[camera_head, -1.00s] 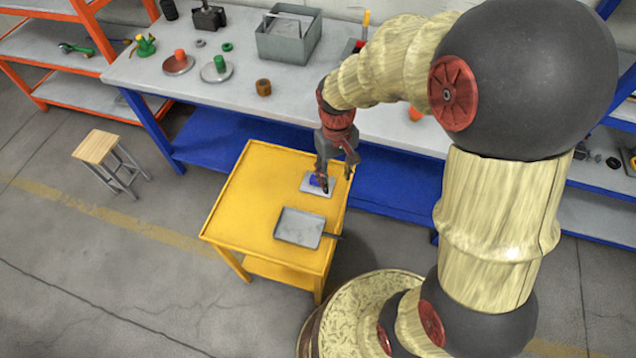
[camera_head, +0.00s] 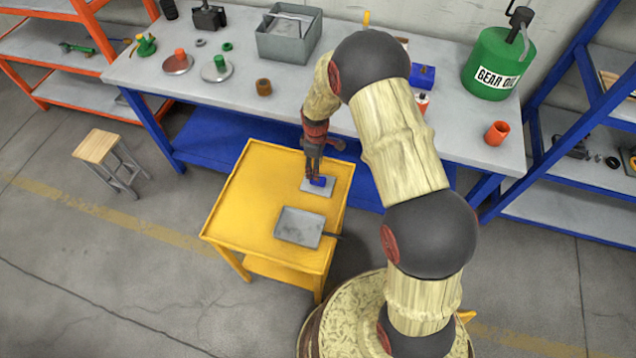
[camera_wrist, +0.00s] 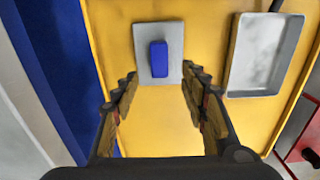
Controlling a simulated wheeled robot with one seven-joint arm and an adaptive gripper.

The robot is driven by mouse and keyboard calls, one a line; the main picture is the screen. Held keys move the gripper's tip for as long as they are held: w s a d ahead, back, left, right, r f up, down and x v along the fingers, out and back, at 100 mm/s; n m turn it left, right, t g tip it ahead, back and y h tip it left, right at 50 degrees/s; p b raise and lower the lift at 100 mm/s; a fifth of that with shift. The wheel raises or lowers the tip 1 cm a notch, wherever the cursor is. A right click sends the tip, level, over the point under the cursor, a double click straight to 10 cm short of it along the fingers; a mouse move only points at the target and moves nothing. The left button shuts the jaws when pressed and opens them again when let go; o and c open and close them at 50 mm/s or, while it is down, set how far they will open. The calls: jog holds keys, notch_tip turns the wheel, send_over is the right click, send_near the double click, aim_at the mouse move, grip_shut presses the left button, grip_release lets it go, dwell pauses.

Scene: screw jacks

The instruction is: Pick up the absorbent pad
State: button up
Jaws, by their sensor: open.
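A flat light-grey square, which looks like the absorbent pad (camera_head: 312,191), lies on the yellow cart top (camera_head: 250,190) near its far right part. A small blue block (camera_head: 321,181) rests on the pad. In the wrist view the pad (camera_wrist: 143,62) lies ahead between the fingertips, with the blue block (camera_wrist: 159,58) at its middle. My gripper (camera_head: 313,176) is open and empty, pointing down over the pad's far side. In the wrist view its two fingers (camera_wrist: 160,80) are spread apart on either side of the pad's near edge. The exact height gap is unclear.
A shallow grey tray (camera_head: 299,227) with a dark handle sits on the cart just nearer than the pad. Behind the cart, a workbench (camera_head: 210,90) holds a grey bin (camera_head: 289,38), a green gear oil can (camera_head: 492,66) and several small parts. The cart's left side is clear.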

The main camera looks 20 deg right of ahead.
notch_tip(320, 180, down, 8)
jog(key=shift+d+r+b, duration=0.15)
jog(key=shift+b, duration=0.65)
jog(key=c, duration=0.3)
jog(key=c, duration=0.8)
grip_shut()
